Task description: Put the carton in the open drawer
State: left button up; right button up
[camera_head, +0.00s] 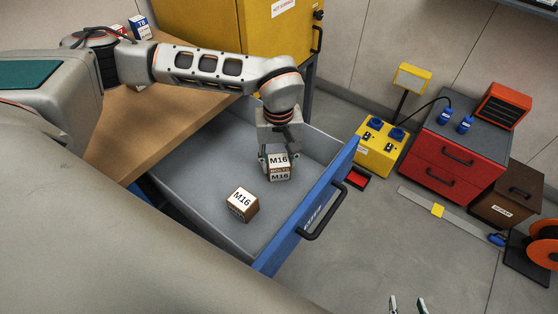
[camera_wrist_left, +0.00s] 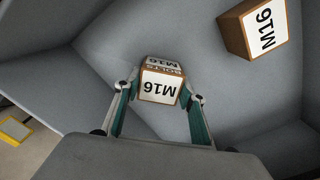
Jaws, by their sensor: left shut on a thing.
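A small brown carton with white M16 labels (camera_head: 279,168) is between the fingers of my left gripper (camera_head: 278,160), which is shut on it inside the open drawer. The left wrist view shows the same carton (camera_wrist_left: 161,84) between the two fingertips (camera_wrist_left: 160,92). I cannot tell whether it touches the drawer floor. The grey drawer with a blue front (camera_head: 325,202) is pulled out below the wooden bench. A second M16 carton (camera_head: 242,203) lies in the drawer, apart from the held one. My right gripper (camera_head: 407,305) shows only its tips at the bottom edge, spread apart.
The wooden bench top (camera_head: 150,130) borders the drawer at left. A yellow cabinet (camera_head: 240,35) stands behind. A yellow box with blue sockets (camera_head: 379,147) and a red drawer unit (camera_head: 455,155) stand to the right. The drawer floor has bare room around the cartons.

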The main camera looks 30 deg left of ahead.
aim_at(279, 160)
pick_arm(q)
jog(key=o, duration=1.5)
notch_tip(279, 160, up, 12)
jog(key=p, duration=0.1)
jog(key=shift+r, duration=0.1)
